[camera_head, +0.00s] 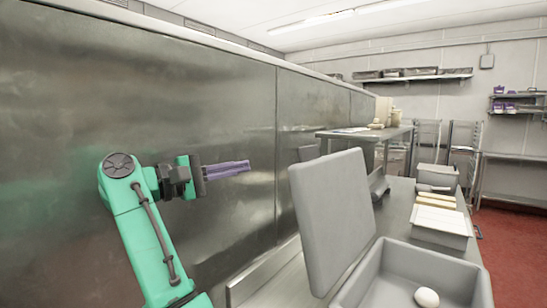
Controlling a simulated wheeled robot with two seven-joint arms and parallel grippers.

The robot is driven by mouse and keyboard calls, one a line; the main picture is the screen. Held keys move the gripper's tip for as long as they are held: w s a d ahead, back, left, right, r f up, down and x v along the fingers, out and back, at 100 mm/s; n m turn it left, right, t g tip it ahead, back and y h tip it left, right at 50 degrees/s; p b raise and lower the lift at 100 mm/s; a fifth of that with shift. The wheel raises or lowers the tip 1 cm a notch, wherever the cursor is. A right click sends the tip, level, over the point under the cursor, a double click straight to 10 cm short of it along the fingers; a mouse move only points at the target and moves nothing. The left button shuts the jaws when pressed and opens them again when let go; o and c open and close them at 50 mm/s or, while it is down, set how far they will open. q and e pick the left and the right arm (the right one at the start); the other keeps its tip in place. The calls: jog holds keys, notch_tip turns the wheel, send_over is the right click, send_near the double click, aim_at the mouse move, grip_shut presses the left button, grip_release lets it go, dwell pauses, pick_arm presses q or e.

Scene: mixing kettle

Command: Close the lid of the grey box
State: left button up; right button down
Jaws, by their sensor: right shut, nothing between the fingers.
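The grey box (372,280) stands on the metal table at the lower right, with its open top facing up. Its grey lid (333,215) stands raised, tilted slightly back, along the box's left side. A white rounded object (427,297) lies inside the box.
A smaller grey container (440,239) with pale slabs across it stands behind the box, and another grey box (437,178) stands farther back. A steel wall (240,90) runs along the left. A raised shelf (362,134) stands behind the lid.

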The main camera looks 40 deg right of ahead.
pick_arm(q)
jog(key=s+r+p, duration=0.1)
jog(key=s, duration=0.1)
jog(key=s+r+p, duration=0.1)
jog(key=shift+s+a+r, duration=0.15)
jog(key=shift+s+r, duration=0.05)
jog(key=shift+s, duration=0.2)
pick_arm(e)
jog(key=s+d+r, duration=0.2)
jog(key=s+d, duration=0.3)
jog(key=d, duration=0.5)
jog(key=shift+s+d+r, duration=0.15)
jog(key=shift+s+d, duration=0.15)
jog(key=shift+d, duration=0.1)
